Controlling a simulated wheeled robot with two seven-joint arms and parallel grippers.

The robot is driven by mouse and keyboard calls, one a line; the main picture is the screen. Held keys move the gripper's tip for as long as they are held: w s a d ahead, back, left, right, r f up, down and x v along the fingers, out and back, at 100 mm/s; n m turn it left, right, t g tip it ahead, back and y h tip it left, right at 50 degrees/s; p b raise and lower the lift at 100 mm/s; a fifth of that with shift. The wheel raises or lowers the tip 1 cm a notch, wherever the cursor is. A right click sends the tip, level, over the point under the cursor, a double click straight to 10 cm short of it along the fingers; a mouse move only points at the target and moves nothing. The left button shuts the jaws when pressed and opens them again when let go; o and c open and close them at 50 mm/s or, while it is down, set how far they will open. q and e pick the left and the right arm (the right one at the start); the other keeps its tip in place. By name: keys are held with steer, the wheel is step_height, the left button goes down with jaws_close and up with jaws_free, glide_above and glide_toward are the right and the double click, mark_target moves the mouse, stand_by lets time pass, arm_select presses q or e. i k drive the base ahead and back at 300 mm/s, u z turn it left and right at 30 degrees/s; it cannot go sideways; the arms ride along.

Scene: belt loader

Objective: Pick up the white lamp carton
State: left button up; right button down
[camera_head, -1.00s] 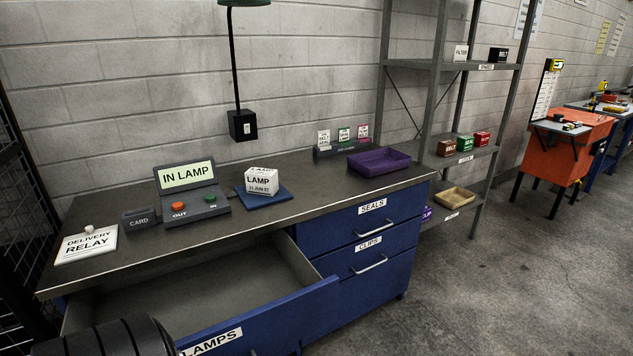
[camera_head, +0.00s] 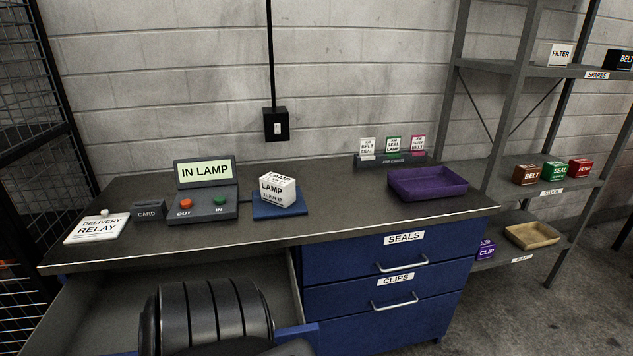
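The white lamp carton (camera_head: 278,190) sits on a blue pad (camera_head: 278,210) on the dark bench top, right of the console. Black "LAMP" lettering shows on its front and top faces. Nothing touches it except the pad. A black ribbed part of my own arm (camera_head: 208,312) shows at the bottom of the view, in front of the open drawer. No gripper fingers are in view.
The console (camera_head: 207,190) reads "IN LAMP", with orange and green buttons. A purple tray (camera_head: 428,184) lies right. An open drawer (camera_head: 92,318) juts out below the bench. Shelving (camera_head: 540,70) stands at the right.

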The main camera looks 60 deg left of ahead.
mark_target(276, 189)
steer(key=i, duration=2.4)
steer(key=u, duration=2.85)
